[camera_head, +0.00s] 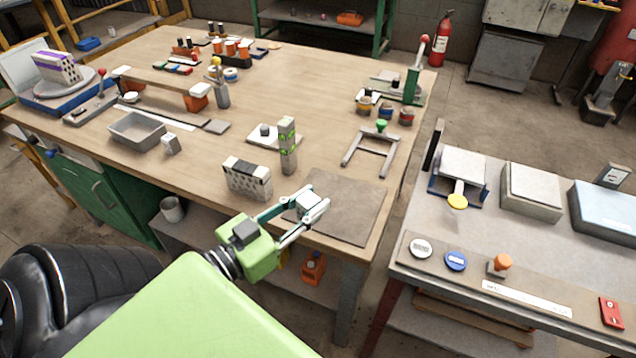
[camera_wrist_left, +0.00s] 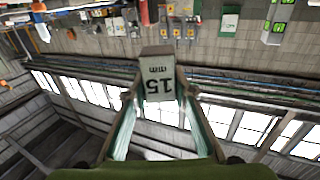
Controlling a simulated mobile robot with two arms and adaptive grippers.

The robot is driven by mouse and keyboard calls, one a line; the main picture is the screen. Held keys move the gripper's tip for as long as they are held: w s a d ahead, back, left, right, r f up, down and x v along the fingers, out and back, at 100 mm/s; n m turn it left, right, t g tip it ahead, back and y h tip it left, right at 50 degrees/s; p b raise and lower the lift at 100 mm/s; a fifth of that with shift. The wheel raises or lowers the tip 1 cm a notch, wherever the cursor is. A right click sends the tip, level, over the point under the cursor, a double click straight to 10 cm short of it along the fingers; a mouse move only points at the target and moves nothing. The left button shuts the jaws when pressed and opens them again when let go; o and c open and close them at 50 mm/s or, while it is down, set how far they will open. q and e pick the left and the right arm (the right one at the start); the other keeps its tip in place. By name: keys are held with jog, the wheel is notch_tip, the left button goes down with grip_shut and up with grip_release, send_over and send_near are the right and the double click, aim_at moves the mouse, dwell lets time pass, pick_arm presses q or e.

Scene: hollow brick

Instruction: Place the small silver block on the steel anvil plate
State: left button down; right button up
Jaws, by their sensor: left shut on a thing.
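My left gripper (camera_head: 311,206) is shut on a small silver-grey block (camera_head: 307,201), which it holds over the front of the wooden bench. In the left wrist view the block (camera_wrist_left: 158,78) sits between both fingertips, with "15 mm" marked upside down on its face. A dark grey flat sheet (camera_head: 350,205) lies below and right of the gripper. A pale square plate (camera_head: 259,143) with a small grey piece on it lies farther back. I cannot tell for certain which flat piece is the steel anvil plate. My right gripper is not in view.
A hollow brick (camera_head: 247,179) stands left of the gripper, with a tall green-marked block (camera_head: 288,147) behind it. A grey tray (camera_head: 137,131) and a small block (camera_head: 170,145) are farther left. A metal frame (camera_head: 359,150) lies beyond the sheet. A second table (camera_head: 450,257) stands right, across a gap.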

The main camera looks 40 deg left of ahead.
pick_arm(q)
jog(key=shift+s+d+r, duration=0.1)
jog(key=shift+s+r, duration=0.2)
jog(key=shift+s, duration=0.2)
jog(key=shift+s+d+f, duration=0.1)
jog(key=shift+d+f, duration=0.15)
jog(key=s+d+n+y, duration=0.1)
jog(key=d+y, duration=0.1)
jog(key=d, duration=0.7)
jog(key=shift+d+f+n+y, duration=0.3)
jog(key=shift+f+n+y, duration=0.1)
jog(key=shift+f, duration=0.05)
